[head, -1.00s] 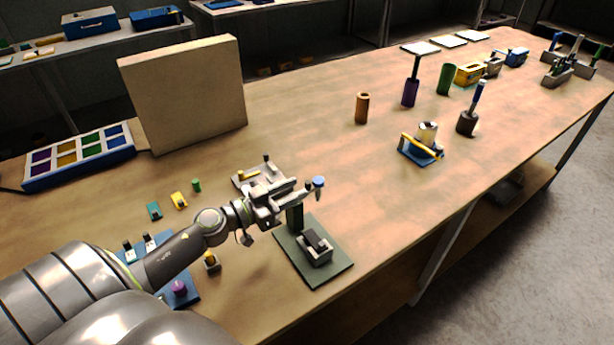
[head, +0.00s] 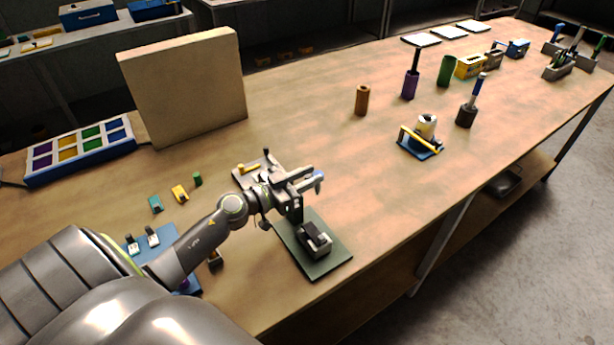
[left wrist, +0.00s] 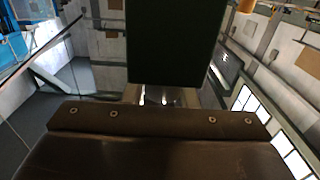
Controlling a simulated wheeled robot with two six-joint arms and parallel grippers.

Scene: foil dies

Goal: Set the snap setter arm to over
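The snap setter has a dark green base plate (head: 336,262) near the table's front edge, with a grey and black block (head: 314,239) on it and an upright dark post (head: 297,213). A blue knob (head: 319,187) shows at the right end of its arm, which is mostly hidden by my gripper. My left gripper (head: 312,181) is at the knob, above the plate; I cannot tell whether its fingers close on it. In the left wrist view a dark green block (left wrist: 170,40) fills the top middle, and no fingertips show clearly. My right gripper is not in view.
A grey fixture with a yellow part (head: 247,169) stands just behind my left gripper. A blue-based fixture with a yellow bar (head: 421,149) stands to the right. A tan upright panel (head: 185,90) is at the back left. The table between them is mostly clear.

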